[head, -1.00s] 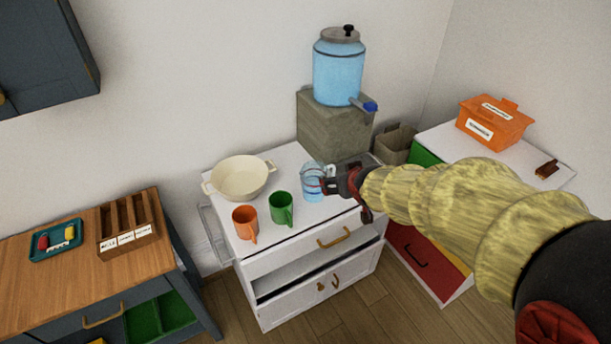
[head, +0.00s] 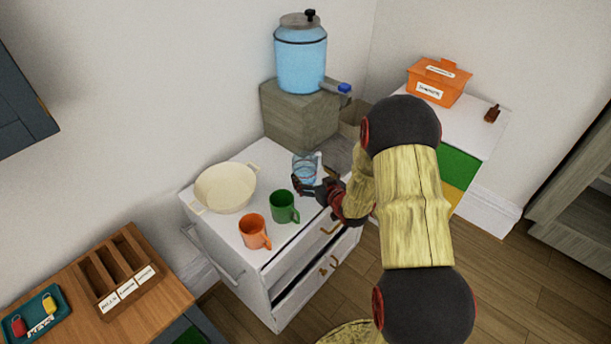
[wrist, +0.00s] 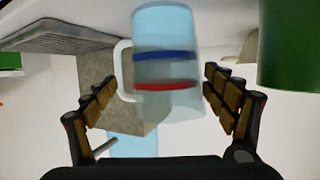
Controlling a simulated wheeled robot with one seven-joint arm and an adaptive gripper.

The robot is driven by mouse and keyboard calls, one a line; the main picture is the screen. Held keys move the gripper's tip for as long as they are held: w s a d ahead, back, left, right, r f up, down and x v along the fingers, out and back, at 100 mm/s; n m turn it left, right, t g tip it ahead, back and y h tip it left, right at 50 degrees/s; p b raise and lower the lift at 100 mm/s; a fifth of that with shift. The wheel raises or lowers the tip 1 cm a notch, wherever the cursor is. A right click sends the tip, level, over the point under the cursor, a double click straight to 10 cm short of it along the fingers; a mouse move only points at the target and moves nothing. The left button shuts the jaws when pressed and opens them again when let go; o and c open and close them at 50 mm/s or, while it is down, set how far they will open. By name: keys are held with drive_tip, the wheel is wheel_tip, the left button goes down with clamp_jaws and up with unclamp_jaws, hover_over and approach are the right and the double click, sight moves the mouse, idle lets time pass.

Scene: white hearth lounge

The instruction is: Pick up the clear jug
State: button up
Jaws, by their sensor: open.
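The clear jug (head: 304,168) stands upright on the white cabinet top (head: 262,229), near its back right. It is see-through with a blue and a red band and a white handle. My gripper (head: 309,189) is at the front of the jug, low beside it. In the wrist view my gripper (wrist: 160,105) is open, with the jug (wrist: 168,65) between or just beyond its fingers. The handle is on the left, close to the left finger. Whether the fingers touch the jug cannot be told.
A green mug (head: 284,207) stands just left of my gripper, with an orange mug (head: 254,232) and a cream pot (head: 225,188) further left. A blue dispenser (head: 300,55) stands on a grey block (head: 298,117) behind. A grey drip tray (wrist: 65,32) shows in the wrist view.

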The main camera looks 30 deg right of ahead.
sight(300, 166)
drive_tip(key=x, duration=0.1)
drive_tip(key=b+x, duration=0.1)
drive_tip(key=x, duration=0.2)
drive_tip(key=shift+w+a+r, duration=0.1)
drive_tip(key=shift+w+a, duration=0.05)
drive_tip(key=shift+a, duration=0.15)
drive_tip(key=shift+w+b, duration=0.3)
drive_tip(key=shift+w, duration=0.15)
drive_tip(key=c, duration=1.5)
drive_tip(key=shift+c, duration=0.4)
